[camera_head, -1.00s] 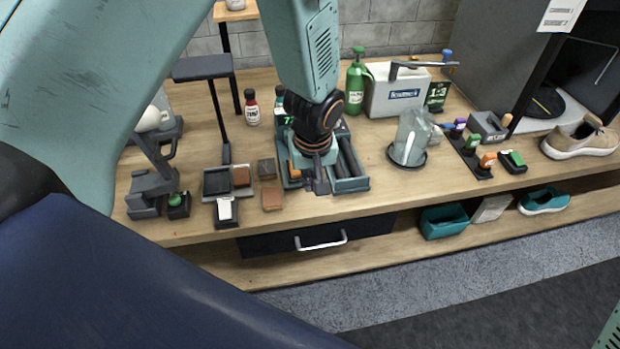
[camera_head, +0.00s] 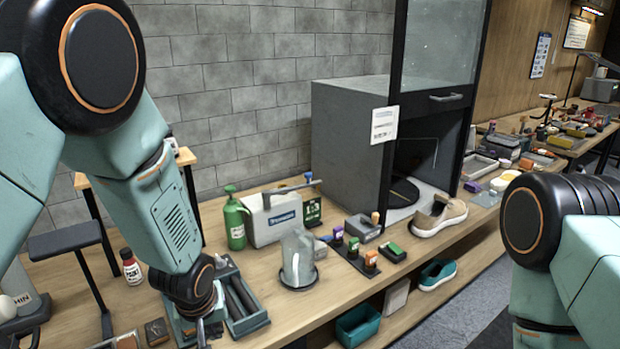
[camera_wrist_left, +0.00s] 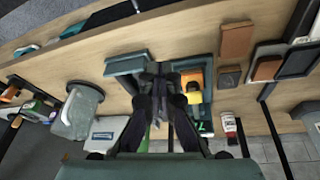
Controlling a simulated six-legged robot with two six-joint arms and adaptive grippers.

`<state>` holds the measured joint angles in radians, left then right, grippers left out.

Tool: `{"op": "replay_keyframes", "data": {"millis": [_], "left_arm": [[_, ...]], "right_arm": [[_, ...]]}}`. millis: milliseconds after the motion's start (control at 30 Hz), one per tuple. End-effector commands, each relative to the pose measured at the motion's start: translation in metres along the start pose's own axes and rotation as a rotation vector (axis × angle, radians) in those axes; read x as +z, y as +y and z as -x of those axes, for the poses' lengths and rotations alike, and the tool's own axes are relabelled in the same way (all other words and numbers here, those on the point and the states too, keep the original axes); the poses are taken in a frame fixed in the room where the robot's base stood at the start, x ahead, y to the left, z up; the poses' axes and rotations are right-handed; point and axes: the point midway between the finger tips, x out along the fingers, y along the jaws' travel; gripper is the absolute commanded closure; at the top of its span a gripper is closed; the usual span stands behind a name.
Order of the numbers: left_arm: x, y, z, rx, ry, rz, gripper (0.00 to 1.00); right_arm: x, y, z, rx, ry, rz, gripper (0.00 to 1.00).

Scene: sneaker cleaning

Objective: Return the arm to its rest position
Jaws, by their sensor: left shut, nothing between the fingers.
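My left arm comes in from the left of the head view and bends down over the workbench (camera_head: 275,322). Its gripper (camera_head: 201,332) hangs over the teal tray (camera_head: 259,321), which holds dark cylindrical items. In the left wrist view my left gripper (camera_wrist_left: 158,72) has its fingers together with nothing between them, above the tray (camera_wrist_left: 125,66). An orange and yellow item lies in the tray beside the fingers. At the right, a part of my right arm shows, but its gripper is out of view.
A teal bin (camera_head: 358,326) sits on the lower shelf.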

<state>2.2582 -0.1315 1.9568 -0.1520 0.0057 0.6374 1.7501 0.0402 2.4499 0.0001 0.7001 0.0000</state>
Motion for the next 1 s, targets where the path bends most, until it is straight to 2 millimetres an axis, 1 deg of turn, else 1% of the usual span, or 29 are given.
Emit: {"op": "replay_keyframes", "data": {"millis": [33,67,100,133,200,267,300,367,400,467,500,600,633,700,800,900,1000], "left_arm": [[0.013,-0.005,-0.010,0.019,0.012,-0.057,1.00],[0.022,-0.009,-0.017,0.030,0.020,-0.093,1.00],[0.037,-0.015,-0.030,0.041,0.025,-0.139,1.00],[0.049,-0.020,-0.039,0.048,0.029,-0.172,1.00],[0.085,-0.035,-0.063,0.057,0.022,-0.241,1.00],[0.116,-0.048,-0.081,0.059,0.009,-0.288,1.00],[0.137,-0.058,-0.092,0.057,-0.003,-0.313,1.00],[0.170,-0.073,-0.107,0.053,-0.027,-0.345,1.00],[0.192,-0.083,-0.116,0.049,-0.049,-0.360,1.00],[0.225,-0.098,-0.127,0.039,-0.089,-0.372,1.00],[0.247,-0.107,-0.133,0.032,-0.117,-0.374,1.00],[0.294,-0.128,-0.145,0.014,-0.203,-0.353,1.00],[0.307,-0.133,-0.147,0.008,-0.229,-0.347,1.00],[0.328,-0.141,-0.153,0.000,-0.273,-0.336,1.00],[0.343,-0.147,-0.159,-0.006,-0.303,-0.329,1.00],[0.349,-0.149,-0.161,-0.009,-0.316,-0.328,1.00],[0.349,-0.149,-0.160,-0.009,-0.317,-0.328,1.00]], "right_arm": [[0.000,0.000,-0.005,0.000,0.000,0.000,1.00],[0.000,0.000,-0.009,0.000,0.000,0.000,1.00],[0.000,0.000,-0.016,0.000,0.000,0.000,1.00],[0.000,0.000,-0.021,0.000,0.000,0.000,1.00],[0.000,0.000,-0.037,0.000,0.000,0.000,1.00],[0.000,0.000,-0.049,0.000,0.000,0.000,1.00],[0.000,0.000,-0.057,0.000,0.000,0.000,1.00],[0.000,0.001,-0.070,0.000,0.000,0.000,1.00],[0.000,0.001,-0.079,0.000,0.000,0.000,1.00],[0.000,0.001,-0.092,0.000,0.000,0.000,1.00],[0.000,0.001,-0.100,0.000,0.000,0.000,1.00],[0.000,0.001,-0.117,0.000,-0.001,0.000,1.00],[0.000,0.001,-0.121,0.000,-0.001,0.000,1.00],[0.000,0.001,-0.128,0.000,-0.001,0.000,1.00],[0.000,0.001,-0.134,0.000,-0.001,0.000,1.00],[0.000,0.001,-0.135,0.000,0.000,0.000,1.00],[0.000,0.001,-0.134,0.000,0.000,0.000,1.00]]}}
